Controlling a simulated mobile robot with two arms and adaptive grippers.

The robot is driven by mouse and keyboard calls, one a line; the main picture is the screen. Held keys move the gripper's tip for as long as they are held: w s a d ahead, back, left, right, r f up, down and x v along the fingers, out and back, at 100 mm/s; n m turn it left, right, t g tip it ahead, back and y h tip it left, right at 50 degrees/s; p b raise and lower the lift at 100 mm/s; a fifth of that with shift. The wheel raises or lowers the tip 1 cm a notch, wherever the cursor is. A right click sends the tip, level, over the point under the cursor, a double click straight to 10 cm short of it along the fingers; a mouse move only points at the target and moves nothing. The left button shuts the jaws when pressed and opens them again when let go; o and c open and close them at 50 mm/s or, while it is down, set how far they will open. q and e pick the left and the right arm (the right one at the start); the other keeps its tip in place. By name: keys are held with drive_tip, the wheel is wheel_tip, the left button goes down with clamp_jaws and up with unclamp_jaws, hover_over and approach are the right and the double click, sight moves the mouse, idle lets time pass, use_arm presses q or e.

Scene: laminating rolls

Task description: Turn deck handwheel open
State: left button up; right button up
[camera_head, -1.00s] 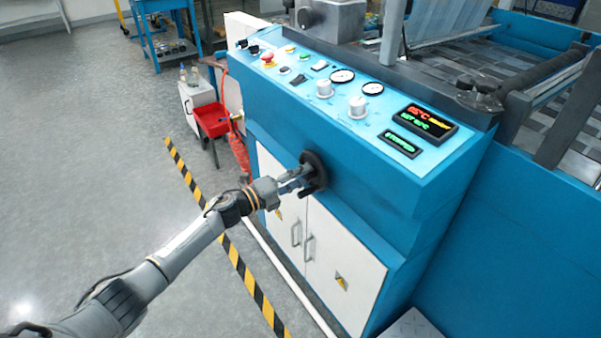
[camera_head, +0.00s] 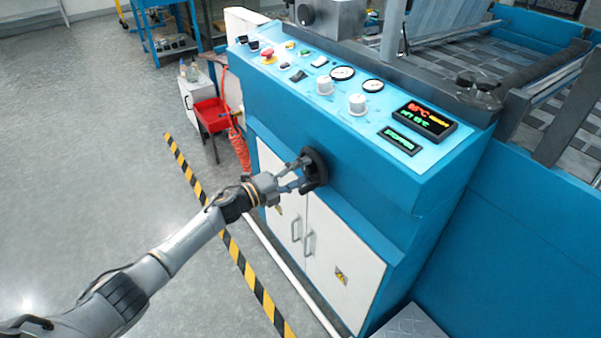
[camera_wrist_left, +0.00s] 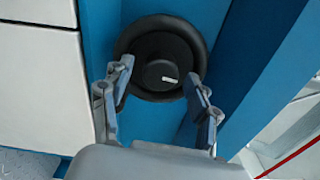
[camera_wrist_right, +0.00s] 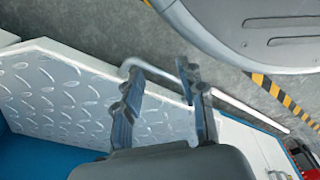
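The deck handwheel (camera_head: 317,164) is a black round wheel on the blue front of the machine, above the white cabinet doors. In the left wrist view the wheel (camera_wrist_left: 163,62) faces me, with a raised hub that bears a short white mark. My left gripper (camera_head: 299,174) is in front of the wheel. Its two fingers are spread to the left and right of the hub, overlapping the wheel's face in the left wrist view (camera_wrist_left: 160,80). I cannot tell whether they touch it. My right gripper (camera_wrist_right: 160,82) is open and empty, away from the wheel.
A control panel (camera_head: 318,104) with knobs, gauges and lit displays tops the machine. A red bin (camera_head: 212,115) stands to the left. Black and yellow floor tape (camera_head: 237,258) runs along the front. A metal tread plate (camera_wrist_right: 60,95) is below my right gripper.

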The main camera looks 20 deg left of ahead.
use_arm(q)
drive_tip(key=shift+s, duration=0.1)
drive_tip(key=v, duration=1.2)
